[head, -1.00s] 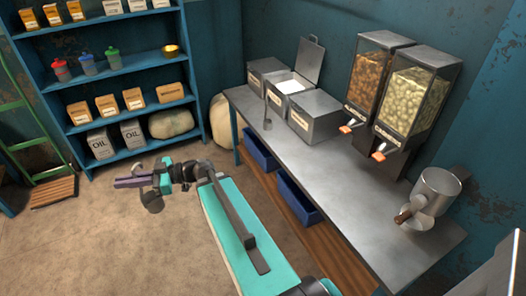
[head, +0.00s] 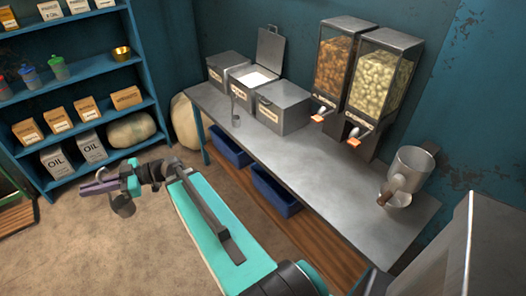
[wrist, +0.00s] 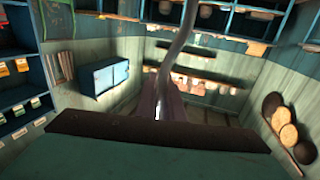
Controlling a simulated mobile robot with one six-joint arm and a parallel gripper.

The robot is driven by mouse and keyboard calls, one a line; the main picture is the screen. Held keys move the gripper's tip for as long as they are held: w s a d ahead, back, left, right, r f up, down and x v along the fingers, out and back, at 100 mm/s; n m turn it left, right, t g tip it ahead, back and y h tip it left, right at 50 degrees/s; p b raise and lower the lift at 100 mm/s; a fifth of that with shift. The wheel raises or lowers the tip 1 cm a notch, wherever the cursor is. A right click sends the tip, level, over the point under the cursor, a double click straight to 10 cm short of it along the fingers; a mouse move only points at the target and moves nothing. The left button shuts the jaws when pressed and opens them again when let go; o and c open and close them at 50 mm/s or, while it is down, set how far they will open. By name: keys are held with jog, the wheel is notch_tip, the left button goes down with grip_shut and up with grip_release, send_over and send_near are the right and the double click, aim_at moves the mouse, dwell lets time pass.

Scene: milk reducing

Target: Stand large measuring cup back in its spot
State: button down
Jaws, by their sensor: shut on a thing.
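My gripper (head: 100,187) is shut on a dark grey measuring cup (head: 123,206). The cup hangs by the gripper above the floor, left of the metal table (head: 320,165). In the wrist view, a curved grey handle (wrist: 179,48) rises from between my gripper's fingers (wrist: 160,104); the cup's bowl is not clear there. A smaller-looking grey cup with an upright handle (head: 236,121) stands on the table in front of the bins.
Several metal bins, one open (head: 255,76) with white contents, stand at the table's far end. Two dispensers (head: 378,85) and a metal grinder-like device (head: 409,170) are farther right. The table's front middle is clear. Blue crates (head: 276,195) sit beneath. A blue shelf (head: 85,128) stands left.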

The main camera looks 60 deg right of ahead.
jog(key=s+d+r+m+t+h+p, duration=0.15)
jog(key=d+m+t+h, duration=0.4)
jog(key=d, duration=1.25)
jog(key=s+d+m+t+h+p, duration=0.2)
jog(key=d+m+h, duration=0.6)
jog(key=d, duration=1)
jog(key=s+d+f+m+g+h+p, duration=0.1)
jog(key=s+d+f+m+g+h, duration=0.2)
jog(key=s+d+h, duration=0.5)
jog(key=s+d+f+m+g+h+p, duration=0.2)
jog(key=s+d+f+m+g+h, duration=0.2)
jog(key=s+d, duration=1.3)
jog(key=s+m+h, duration=0.1)
jog(key=h, duration=0.2)
jog(key=shift+h, duration=0.35)
jog(key=shift+w+f, duration=0.1)
jog(key=shift+f, duration=0.05)
